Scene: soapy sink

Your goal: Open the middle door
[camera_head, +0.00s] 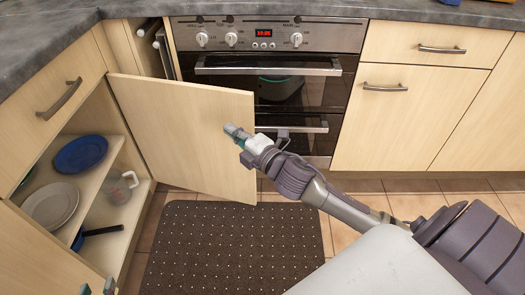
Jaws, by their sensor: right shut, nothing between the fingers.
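A pale wooden cabinet door (180,135) stands swung out from the left cabinet, partly in front of the oven. The cabinet behind it is open, with its shelves showing. My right gripper (234,132) is shut and empty, its tips over the door's face near the free edge; I cannot tell if they touch it. A second pale panel (40,255) angles out at the lower left. Only the fingertips of my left gripper (97,287) show at the bottom edge, apart from each other beside that panel.
The open cabinet holds a blue plate (81,154), a grey plate (51,206), a clear jug (120,188) and a blue pan (92,234). The oven (265,70) is behind the door. A dark dotted mat (235,245) covers the floor in front.

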